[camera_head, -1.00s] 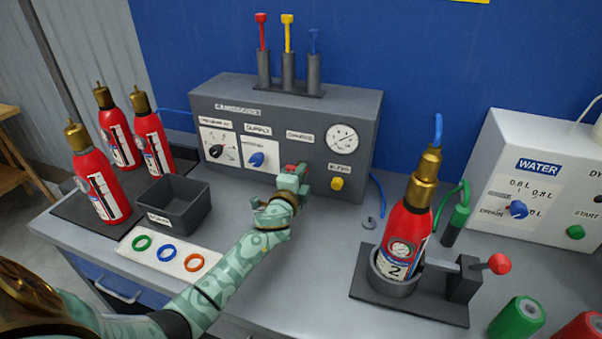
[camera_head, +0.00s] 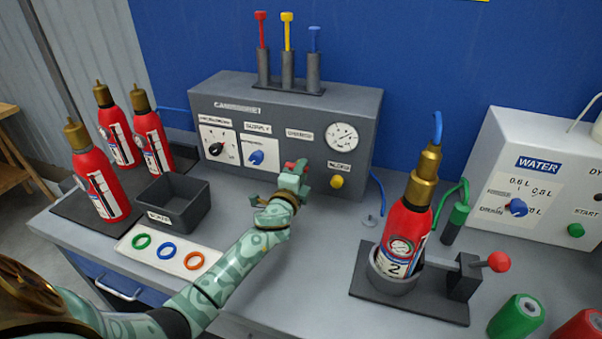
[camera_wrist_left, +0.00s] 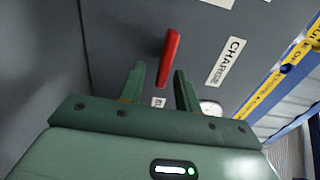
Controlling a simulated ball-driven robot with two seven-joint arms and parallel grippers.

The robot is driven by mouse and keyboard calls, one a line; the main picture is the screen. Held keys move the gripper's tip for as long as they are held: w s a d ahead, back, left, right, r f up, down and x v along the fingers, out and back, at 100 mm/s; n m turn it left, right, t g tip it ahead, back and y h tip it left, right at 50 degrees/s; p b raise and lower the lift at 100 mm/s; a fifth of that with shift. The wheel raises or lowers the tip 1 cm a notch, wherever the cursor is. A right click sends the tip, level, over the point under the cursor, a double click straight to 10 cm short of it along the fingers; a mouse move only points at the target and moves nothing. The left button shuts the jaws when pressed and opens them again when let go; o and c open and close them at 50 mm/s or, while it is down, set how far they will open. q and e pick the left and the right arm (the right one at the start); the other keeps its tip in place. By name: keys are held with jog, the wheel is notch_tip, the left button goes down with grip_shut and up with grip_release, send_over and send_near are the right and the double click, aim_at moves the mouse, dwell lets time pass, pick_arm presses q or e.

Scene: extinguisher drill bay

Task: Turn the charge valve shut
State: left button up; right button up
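The charge valve shows as a red lever handle (camera_head: 289,165) on the front of the grey panel box (camera_head: 365,110), partly hidden behind my left gripper in the head view. In the left wrist view the red lever (camera_wrist_left: 171,55) stands just beyond the fingertips, slanted, beside the CHARGE label (camera_wrist_left: 226,62). My left gripper (camera_head: 297,174) is at the panel front. Its two fingers (camera_wrist_left: 159,72) are apart, with a gap between them and the lever ahead of that gap. I cannot tell whether a finger touches the lever. My right gripper is not in view.
The blue supply knob (camera_head: 256,157), gauge (camera_head: 342,136) and yellow button (camera_head: 337,182) are close by on the panel. A dark bin (camera_head: 172,203) and a ring tray (camera_head: 152,252) lie left of my arm. Extinguisher 2 (camera_head: 408,222) stands in a clamp at right.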

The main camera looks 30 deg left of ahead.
pick_arm(q)
jog(key=p+v, duration=0.1)
jog(key=v, duration=1.5)
jog(key=shift+s+d, duration=0.15)
